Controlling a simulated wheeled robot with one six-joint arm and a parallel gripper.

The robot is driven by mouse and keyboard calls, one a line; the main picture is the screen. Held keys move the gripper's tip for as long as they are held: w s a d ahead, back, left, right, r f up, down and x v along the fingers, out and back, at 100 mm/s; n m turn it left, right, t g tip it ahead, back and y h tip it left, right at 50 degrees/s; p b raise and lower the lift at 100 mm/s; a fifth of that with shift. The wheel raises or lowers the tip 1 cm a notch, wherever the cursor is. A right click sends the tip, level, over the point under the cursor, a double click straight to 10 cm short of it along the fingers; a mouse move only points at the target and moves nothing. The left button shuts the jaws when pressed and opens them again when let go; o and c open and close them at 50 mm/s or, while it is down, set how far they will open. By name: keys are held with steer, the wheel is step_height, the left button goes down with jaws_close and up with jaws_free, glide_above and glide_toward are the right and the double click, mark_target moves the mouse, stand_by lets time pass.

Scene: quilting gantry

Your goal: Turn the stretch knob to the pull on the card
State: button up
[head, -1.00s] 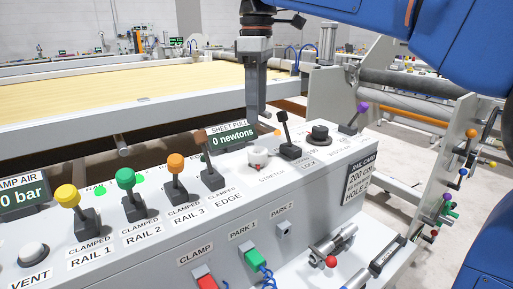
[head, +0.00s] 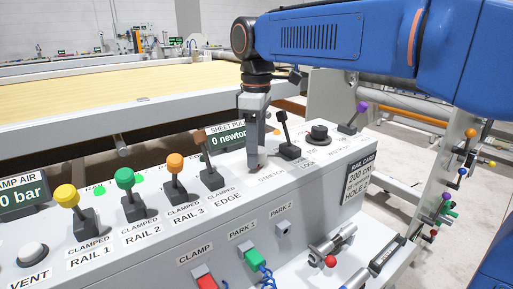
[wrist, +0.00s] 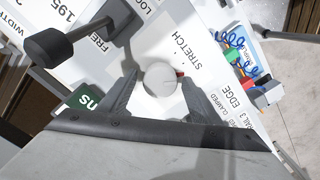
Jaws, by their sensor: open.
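The stretch knob (wrist: 160,78) is a round white knob beside the STRETCH label; in the wrist view it sits between the fingertips. My gripper (head: 256,165) is open and points down over the knob, hiding most of it in the head view. In the wrist view the fingers (wrist: 160,90) lie on either side of the knob, and I cannot tell whether they touch it. The sheet pull display (head: 226,138) reads 0 newtons, partly covered by my gripper. The rail card (head: 359,182) on the panel's right end shows 200 cm and a HOLD line, cut off at its edge.
The black lock lever (head: 284,130) stands close to the right of my gripper, and the brown edge lever (head: 206,160) to its left. A black knob (head: 319,134) and a purple lever (head: 358,112) are farther right. Yellow, green and orange rail levers line the left.

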steer(key=c, duration=1)
steer(key=shift+c, duration=0.2)
steer(key=shift+m, duration=0.3)
steer(key=m, duration=0.3)
steer(key=shift+m, duration=2.5)
steer(key=o, duration=1)
